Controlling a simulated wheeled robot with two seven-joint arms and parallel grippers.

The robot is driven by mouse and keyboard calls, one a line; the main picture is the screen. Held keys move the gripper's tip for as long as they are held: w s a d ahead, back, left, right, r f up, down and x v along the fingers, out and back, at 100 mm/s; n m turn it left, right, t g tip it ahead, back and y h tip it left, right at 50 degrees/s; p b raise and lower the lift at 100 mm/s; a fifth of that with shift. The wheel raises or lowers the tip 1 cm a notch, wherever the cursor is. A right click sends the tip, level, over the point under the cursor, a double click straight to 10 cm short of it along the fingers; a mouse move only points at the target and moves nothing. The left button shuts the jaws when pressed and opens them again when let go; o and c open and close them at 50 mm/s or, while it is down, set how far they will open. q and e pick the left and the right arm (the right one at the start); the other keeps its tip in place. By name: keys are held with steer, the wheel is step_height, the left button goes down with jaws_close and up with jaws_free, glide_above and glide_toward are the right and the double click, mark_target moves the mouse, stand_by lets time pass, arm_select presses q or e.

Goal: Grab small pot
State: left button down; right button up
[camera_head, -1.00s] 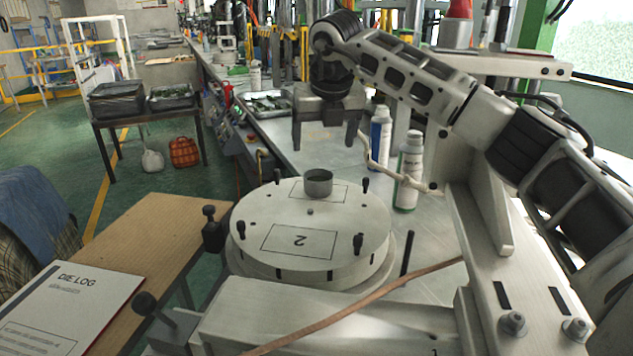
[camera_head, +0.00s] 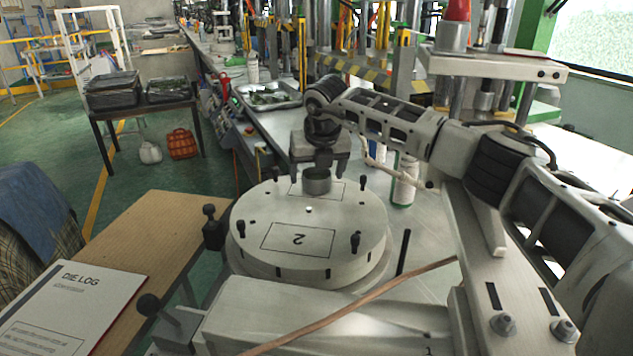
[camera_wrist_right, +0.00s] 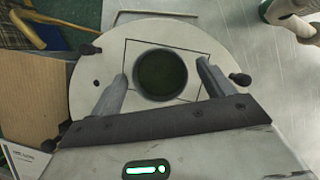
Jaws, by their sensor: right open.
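The small pot (camera_head: 317,182) is a short grey metal cup standing upright on the far part of the round white die (camera_head: 310,225). In the right wrist view the pot (camera_wrist_right: 161,74) shows from above, with a dark greenish inside. My right gripper (camera_head: 314,177) is open and lowered over the pot. In the right wrist view its two fingers (camera_wrist_right: 161,80) stand on either side of the pot, with gaps between them and its wall. My left gripper is not in view.
Dark knobs and pins (camera_head: 355,242) stick up around the die. White bottles (camera_head: 404,180) stand behind it to the right. A wooden table with a "DIE LOG" sheet (camera_head: 68,305) is at the left. A brown strap (camera_head: 370,305) crosses the front.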

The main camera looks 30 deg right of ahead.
steer(key=c, duration=1.1)
steer(key=shift+c, duration=0.4)
steer(key=shift+r, duration=0.15)
